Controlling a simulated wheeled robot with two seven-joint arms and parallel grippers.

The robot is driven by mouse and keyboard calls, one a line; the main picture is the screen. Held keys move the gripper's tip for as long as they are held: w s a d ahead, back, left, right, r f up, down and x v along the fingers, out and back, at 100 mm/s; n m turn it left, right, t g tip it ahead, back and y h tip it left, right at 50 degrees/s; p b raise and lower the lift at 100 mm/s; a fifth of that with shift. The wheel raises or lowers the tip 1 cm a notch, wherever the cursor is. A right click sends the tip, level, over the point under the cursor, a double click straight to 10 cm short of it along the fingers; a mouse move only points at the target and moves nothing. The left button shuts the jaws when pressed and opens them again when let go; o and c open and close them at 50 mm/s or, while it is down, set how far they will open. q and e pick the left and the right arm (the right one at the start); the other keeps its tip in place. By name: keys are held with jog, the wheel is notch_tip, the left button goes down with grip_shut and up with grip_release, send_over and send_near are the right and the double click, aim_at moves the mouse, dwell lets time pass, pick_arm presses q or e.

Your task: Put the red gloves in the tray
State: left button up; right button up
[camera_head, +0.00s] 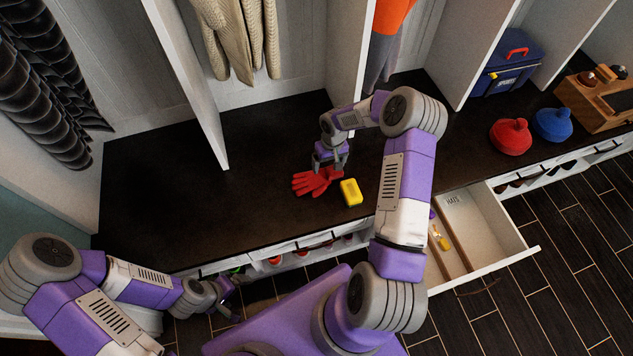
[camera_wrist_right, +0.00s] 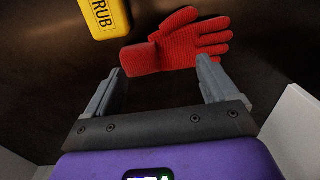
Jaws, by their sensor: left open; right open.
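The red gloves (camera_head: 311,183) lie on the dark bench top, in the middle of the head view. They also show in the right wrist view (camera_wrist_right: 178,45), just beyond my fingertips, with the fingers spread to the right. My right gripper (camera_head: 329,160) is open and empty, close to the gloves; its fingers also show in the right wrist view (camera_wrist_right: 160,80). My left gripper (camera_head: 226,300) is open, low at the left in front of the bench and away from the gloves. I cannot clearly make out a tray; an open drawer (camera_head: 508,232) with a divider stands out at the right.
A yellow scrub block (camera_head: 351,192) lies beside the gloves. A red bag-like object (camera_head: 510,137), a blue one (camera_head: 552,124), a blue toolbox (camera_head: 508,69) and a wooden organizer (camera_head: 597,103) stand on the right. White upright dividers split the bench. The bench's left part is clear.

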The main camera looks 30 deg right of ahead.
jog(key=d, duration=0.2)
jog(key=shift+w+d+r+h, duration=0.2)
jog(key=shift+d+r+h, duration=0.1)
jog(key=shift+d+f, duration=0.1)
jog(key=shift+d, duration=0.2)
jog(key=shift+f+b, duration=1.55)
jog(key=shift+f, duration=1.95)
